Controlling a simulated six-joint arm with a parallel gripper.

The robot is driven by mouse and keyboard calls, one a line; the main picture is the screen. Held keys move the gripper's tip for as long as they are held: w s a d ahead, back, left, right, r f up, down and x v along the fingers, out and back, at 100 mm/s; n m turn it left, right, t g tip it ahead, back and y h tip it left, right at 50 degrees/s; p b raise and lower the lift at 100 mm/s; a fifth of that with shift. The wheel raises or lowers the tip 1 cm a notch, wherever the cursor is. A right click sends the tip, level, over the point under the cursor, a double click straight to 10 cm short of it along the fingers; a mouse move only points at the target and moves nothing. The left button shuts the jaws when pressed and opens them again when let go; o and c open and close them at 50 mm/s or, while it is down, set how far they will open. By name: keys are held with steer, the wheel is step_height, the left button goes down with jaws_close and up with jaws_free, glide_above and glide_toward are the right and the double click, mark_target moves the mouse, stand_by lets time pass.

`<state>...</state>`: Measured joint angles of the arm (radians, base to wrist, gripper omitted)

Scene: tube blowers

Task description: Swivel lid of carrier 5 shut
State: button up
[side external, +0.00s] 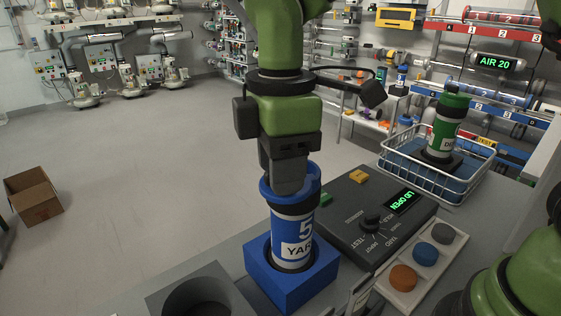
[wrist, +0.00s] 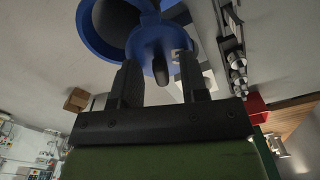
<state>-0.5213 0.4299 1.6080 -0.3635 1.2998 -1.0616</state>
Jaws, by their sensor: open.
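A blue lid (wrist: 155,42) with a small dark tab shows between and beyond the fingertips, beside the open blue rim (wrist: 92,38). Whether a finger touches the lid cannot be told.
A dark control panel (side external: 362,222) with a green "LID OPEN" display stands right of the carrier. A wire basket (side external: 425,181) holds a green carrier (side external: 443,128). An empty round socket (side external: 200,302) lies front left. Coloured buttons (side external: 425,254) sit at the right.

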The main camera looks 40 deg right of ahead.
steer(key=shift+c, duration=0.4)
jaws_close()
steer(key=shift+w+m, duration=0.1)
steer(key=shift+m, duration=0.2)
steer(key=m, duration=0.1)
steer(key=w+m, duration=0.1)
steer(key=shift+d+m, duration=0.3)
steer(key=shift+m, duration=0.1)
steer(key=m, duration=0.1)
steer(key=d+m, duration=0.1)
steer(key=m, duration=0.1)
steer(key=shift+w+m, duration=0.3)
steer(key=shift+w, duration=0.1)
steer(key=shift+w+d+m, duration=0.15)
steer(key=shift+d+m, duration=0.25)
steer(key=shift+m, duration=0.75)
steer(key=shift+w+d+m, duration=0.1)
steer(key=shift+d+m, duration=0.3)
steer(key=shift+m, duration=0.8)
steer(key=shift+w+d+m, duration=0.15)
steer(key=shift+d+m, duration=0.25)
steer(key=shift+m, duration=0.75)
